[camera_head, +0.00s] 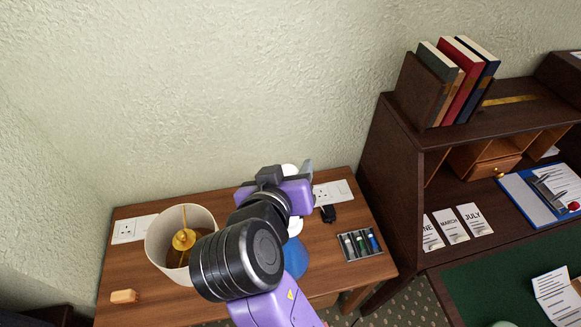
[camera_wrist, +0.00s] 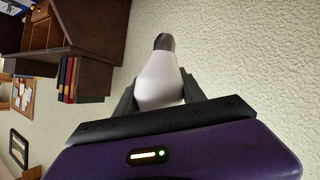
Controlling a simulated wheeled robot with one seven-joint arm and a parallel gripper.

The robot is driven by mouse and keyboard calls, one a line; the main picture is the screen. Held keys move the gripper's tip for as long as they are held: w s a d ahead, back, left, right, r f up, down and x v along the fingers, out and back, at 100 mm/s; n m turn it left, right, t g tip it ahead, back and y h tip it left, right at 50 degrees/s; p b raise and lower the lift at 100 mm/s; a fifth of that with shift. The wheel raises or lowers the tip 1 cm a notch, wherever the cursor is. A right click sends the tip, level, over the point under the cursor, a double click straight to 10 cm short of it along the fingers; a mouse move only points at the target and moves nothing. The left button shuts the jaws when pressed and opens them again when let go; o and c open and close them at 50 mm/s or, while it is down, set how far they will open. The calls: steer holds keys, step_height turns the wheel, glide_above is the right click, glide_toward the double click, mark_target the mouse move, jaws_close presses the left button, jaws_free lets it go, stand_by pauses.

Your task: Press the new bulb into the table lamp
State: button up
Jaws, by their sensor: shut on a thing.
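My gripper (camera_wrist: 160,88) is shut on a white bulb (camera_wrist: 160,78) with a grey cap; the cap points away from the palm. In the head view my gripper (camera_head: 291,173) is above the back of the wooden table, and a little of the bulb's white shows between its fingers. A cream lampshade (camera_head: 157,238), open at the top, stands on the table to the left, with brass parts (camera_head: 183,240) inside. A blue cone-shaped thing (camera_head: 295,258) with white above it is partly hidden behind my arm. I cannot tell which of these is the table lamp's socket.
The wooden table (camera_head: 135,275) also bears a small orange-brown block (camera_head: 123,296), a black plug (camera_head: 328,213) and a tray of small bottles (camera_head: 342,257). White sockets (camera_head: 331,194) are at the wall. A dark desk with books (camera_head: 466,80) stands right.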

step_height(320, 180, down, 6)
steer(key=b, duration=0.3)
steer(key=shift+r, duration=0.2)
steer(key=shift+p, duration=0.45)
stand_by(1.7)
steer(key=shift+f+b, duration=0.95)
steer(key=shift+f, duration=0.6)
steer(key=o, duration=1.4)
steer(key=b+v, duration=0.1)
steer(key=v, duration=0.7)
